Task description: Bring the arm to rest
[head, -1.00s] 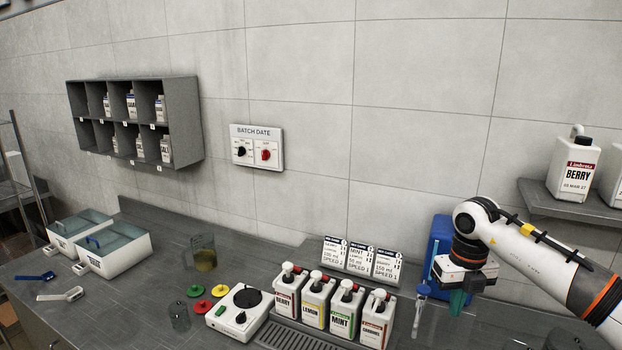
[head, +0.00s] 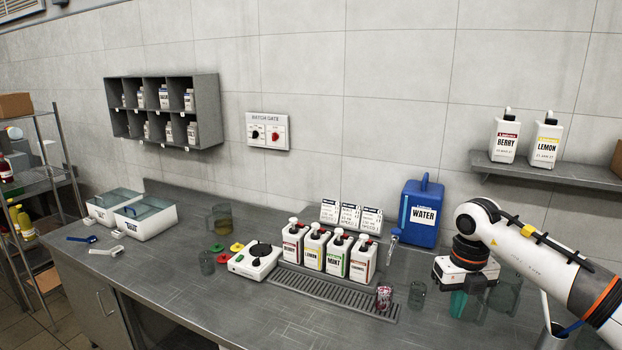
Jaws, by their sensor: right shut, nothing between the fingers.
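My right arm comes in from the right edge over the counter. My right gripper (head: 457,303) points down at its end, in front of the wall and to the right of the blue water container (head: 424,214). It is shut with nothing held; its fingers are small and partly dark against the counter. My left gripper is not in view.
On the steel counter (head: 200,300) stand pump bottles (head: 313,247), a white mixer base (head: 254,261), a glass with red contents (head: 384,297), an empty glass (head: 417,294) and lidded tubs (head: 145,217). A wall shelf (head: 560,174) holds two jugs.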

